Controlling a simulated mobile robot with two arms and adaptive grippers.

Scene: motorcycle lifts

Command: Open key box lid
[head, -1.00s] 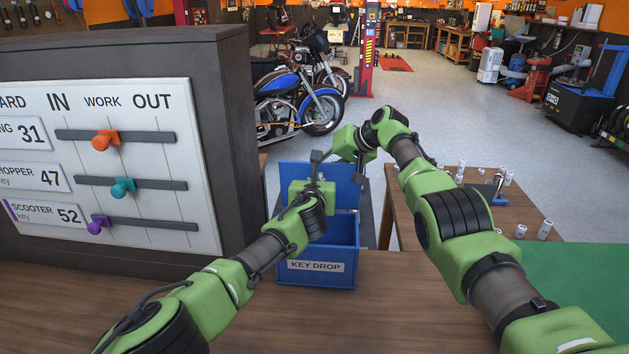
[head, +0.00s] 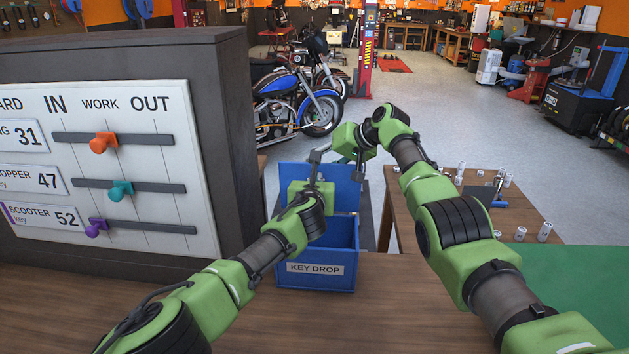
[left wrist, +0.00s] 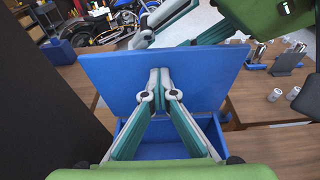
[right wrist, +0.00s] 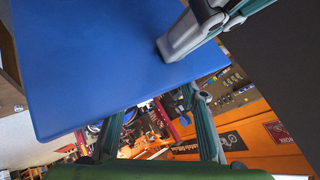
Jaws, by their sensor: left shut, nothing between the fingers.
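The blue key box (head: 320,275), labelled KEY DROP, stands at the far edge of the wooden counter. Its lid (head: 345,185) stands raised at the back, and the box is open at the top. The lid fills the middle of the left wrist view (left wrist: 215,75) and the upper left of the right wrist view (right wrist: 90,60). My left gripper (left wrist: 160,78) is shut and empty over the box, its fingertips in front of the lid's inner face. My right gripper (head: 325,153) is at the lid's top edge, partly behind it; the lid hides part of its fingers.
A grey-framed key board (head: 120,150) with orange, teal and purple sliders stands on the counter at left. A wooden table (head: 515,215) with several small cans is beyond my right arm. A green mat (head: 575,280) lies at right. Motorcycles (head: 300,100) stand behind.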

